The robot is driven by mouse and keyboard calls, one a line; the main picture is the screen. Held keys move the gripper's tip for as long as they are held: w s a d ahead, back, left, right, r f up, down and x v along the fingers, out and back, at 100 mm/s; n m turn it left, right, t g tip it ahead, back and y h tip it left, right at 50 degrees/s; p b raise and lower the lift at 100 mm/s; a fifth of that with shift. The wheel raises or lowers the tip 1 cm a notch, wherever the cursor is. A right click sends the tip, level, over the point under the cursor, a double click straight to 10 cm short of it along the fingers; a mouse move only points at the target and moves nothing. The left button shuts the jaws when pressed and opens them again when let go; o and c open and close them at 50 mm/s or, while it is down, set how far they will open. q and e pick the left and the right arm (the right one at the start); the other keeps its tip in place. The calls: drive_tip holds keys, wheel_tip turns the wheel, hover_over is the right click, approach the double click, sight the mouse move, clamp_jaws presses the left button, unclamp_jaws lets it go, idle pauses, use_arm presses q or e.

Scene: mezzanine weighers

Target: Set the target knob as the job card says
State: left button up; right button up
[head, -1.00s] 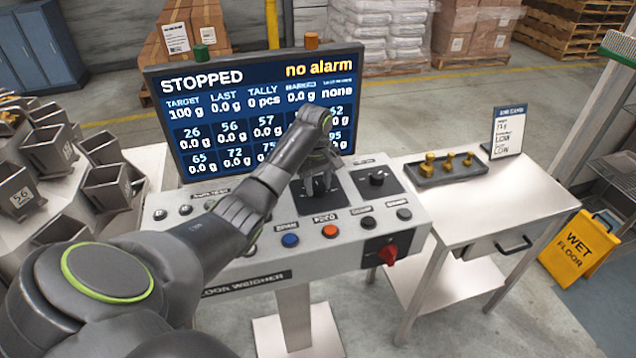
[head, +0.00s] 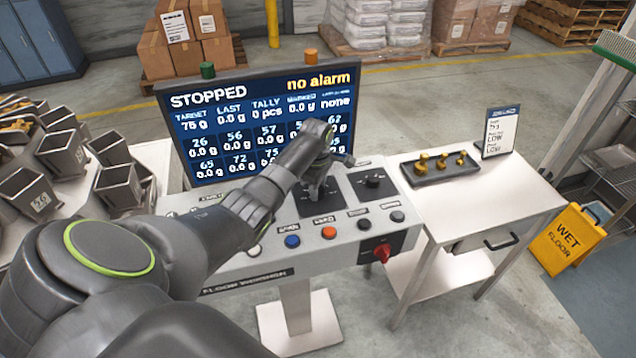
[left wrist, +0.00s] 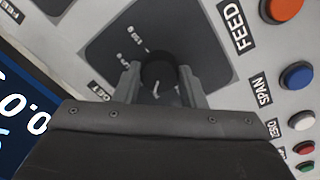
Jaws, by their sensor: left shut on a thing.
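The target knob (left wrist: 158,70) is a dark round knob on a black dial plate, seen between my fingers in the left wrist view. My left gripper (left wrist: 160,84) is shut on it; in the head view the gripper (head: 318,190) points down onto the console and mostly hides the knob. The display (head: 262,128) reads STOPPED, target 75 g, tally 0 pcs and no alarm. The job card (head: 501,132) stands upright on the side table; its top value looks like 75, with LOW on two lines below. My right gripper is not in view.
A second black knob (head: 372,181) sits just right of the target dial. Blue (head: 292,241), orange (head: 328,232) and other buttons line the console front, with a red switch (head: 381,253) below. A tray of brass weights (head: 440,168) lies on the side table.

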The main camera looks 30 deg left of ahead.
use_arm(q)
drive_tip(key=shift+n, duration=0.6)
drive_tip(key=o, duration=1)
